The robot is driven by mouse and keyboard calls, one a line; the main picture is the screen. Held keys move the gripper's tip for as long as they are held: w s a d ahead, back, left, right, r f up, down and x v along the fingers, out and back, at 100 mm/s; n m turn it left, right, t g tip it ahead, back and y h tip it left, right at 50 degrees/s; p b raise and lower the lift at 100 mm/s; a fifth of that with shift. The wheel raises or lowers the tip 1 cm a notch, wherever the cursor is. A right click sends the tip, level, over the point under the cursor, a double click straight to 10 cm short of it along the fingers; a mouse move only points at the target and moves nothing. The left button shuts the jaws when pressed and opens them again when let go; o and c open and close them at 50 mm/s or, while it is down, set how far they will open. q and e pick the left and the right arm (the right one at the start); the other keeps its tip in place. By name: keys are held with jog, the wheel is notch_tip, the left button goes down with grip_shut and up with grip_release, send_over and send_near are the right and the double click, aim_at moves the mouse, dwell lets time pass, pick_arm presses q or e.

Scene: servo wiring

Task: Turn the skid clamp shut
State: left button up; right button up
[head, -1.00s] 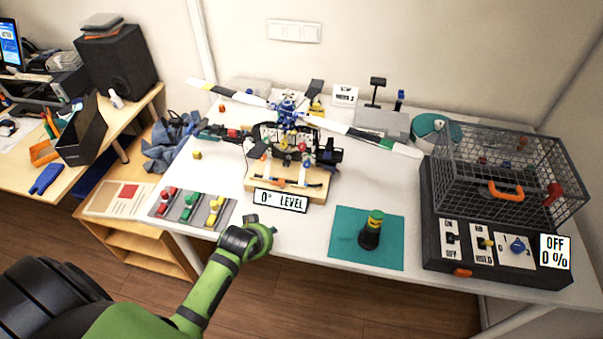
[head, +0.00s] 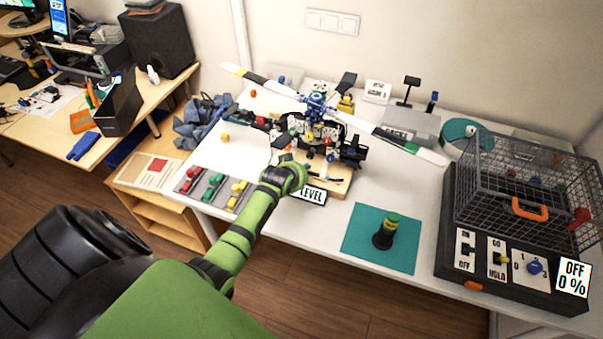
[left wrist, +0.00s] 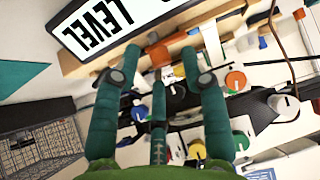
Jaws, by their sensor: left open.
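A model helicopter (head: 317,105) stands on a wooden base (head: 340,186) on the white table, with a "LEVEL" sign (head: 313,196) at its front edge. My left gripper (head: 299,172) is over the front left of this base and hides part of it in the head view. In the left wrist view its teal fingers (left wrist: 160,58) are spread, with nothing held. A small orange part, which looks like the skid clamp (left wrist: 158,53), shows between the fingertips at the wooden edge (left wrist: 220,17). Whether they touch it I cannot tell. My right gripper is not in view.
A long rotor (head: 385,137) spans above the base. A grey tray (head: 187,191) with red, green and yellow pieces lies left.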

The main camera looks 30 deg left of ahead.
pick_arm(q)
jog(key=shift+w+f, duration=0.25)
jog(key=shift+a, duration=0.1)
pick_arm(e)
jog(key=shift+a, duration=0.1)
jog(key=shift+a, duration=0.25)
